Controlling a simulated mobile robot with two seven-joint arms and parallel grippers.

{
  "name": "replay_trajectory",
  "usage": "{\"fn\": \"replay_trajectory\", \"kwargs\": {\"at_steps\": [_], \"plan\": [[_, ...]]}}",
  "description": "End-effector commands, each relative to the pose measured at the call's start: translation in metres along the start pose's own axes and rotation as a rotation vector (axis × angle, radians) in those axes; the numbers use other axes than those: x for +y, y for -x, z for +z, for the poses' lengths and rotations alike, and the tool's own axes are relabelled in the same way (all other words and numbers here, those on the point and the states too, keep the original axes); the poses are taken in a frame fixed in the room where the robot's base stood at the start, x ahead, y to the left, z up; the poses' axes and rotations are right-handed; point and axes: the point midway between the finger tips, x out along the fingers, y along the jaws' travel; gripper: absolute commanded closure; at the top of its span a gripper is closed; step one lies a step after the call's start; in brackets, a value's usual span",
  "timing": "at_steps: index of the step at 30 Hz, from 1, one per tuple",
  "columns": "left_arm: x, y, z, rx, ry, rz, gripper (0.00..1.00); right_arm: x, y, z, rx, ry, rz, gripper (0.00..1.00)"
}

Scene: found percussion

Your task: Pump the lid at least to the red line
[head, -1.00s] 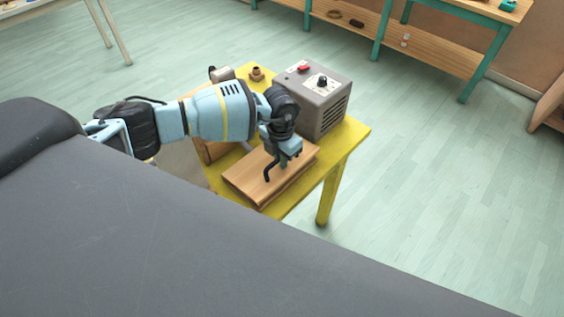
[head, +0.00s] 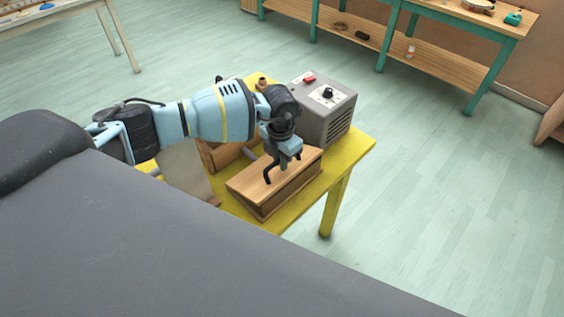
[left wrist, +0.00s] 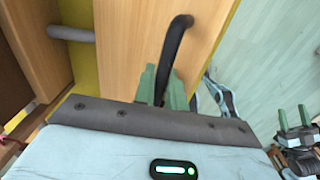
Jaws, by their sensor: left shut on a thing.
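A wooden box with a flat wooden lid (head: 262,180) stands on a yellow table. The lid sits raised, with the box's side showing below it. A black bent handle (head: 268,172) rises from the lid. My left gripper (head: 285,161) is shut on the handle just above the lid. In the left wrist view its green fingertips (left wrist: 162,80) close around the handle (left wrist: 172,50), over the lid (left wrist: 125,45). I cannot make out a red line. My right gripper (left wrist: 293,117) shows small at the right of the left wrist view, its fingers apart.
A grey machine (head: 325,110) with a red switch and black knob stands behind the box on the yellow table (head: 350,150). Another wooden box (head: 222,155) is to the left, and a grey tube (left wrist: 70,33) joins it. Open floor lies to the right.

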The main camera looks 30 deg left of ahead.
Motion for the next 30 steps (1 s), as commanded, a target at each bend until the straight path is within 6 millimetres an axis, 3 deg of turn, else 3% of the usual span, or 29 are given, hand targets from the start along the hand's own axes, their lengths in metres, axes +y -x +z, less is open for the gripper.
{"fn": "replay_trajectory", "kwargs": {"at_steps": [2, 3, 9, 20, 26, 30], "plan": [[-0.003, 0.002, 0.001, -0.004, -0.006, -0.005, 1.0, 0.0, 0.0, -0.001, 0.001, 0.0, 0.0, 0.44], [-0.003, 0.002, 0.002, -0.005, -0.006, -0.005, 0.85, 0.0, 0.0, -0.001, 0.001, 0.0, 0.0, 0.44], [-0.003, 0.002, 0.001, -0.004, -0.004, -0.004, 0.62, 0.0, 0.0, 0.0, 0.001, 0.0, 0.0, 0.44], [-0.002, 0.0, 0.0, 0.0, -0.002, -0.003, 0.62, 0.0, 0.0, 0.0, 0.0, 0.0, 0.0, 0.44], [-0.001, 0.022, 0.001, -0.002, -0.003, -0.003, 0.62, 0.0, 0.0, 0.005, -0.01, -0.001, -0.001, 0.44], [-0.001, 0.046, 0.001, -0.004, -0.002, -0.001, 0.62, 0.0, 0.0, 0.005, -0.01, -0.001, -0.001, 0.44]]}}
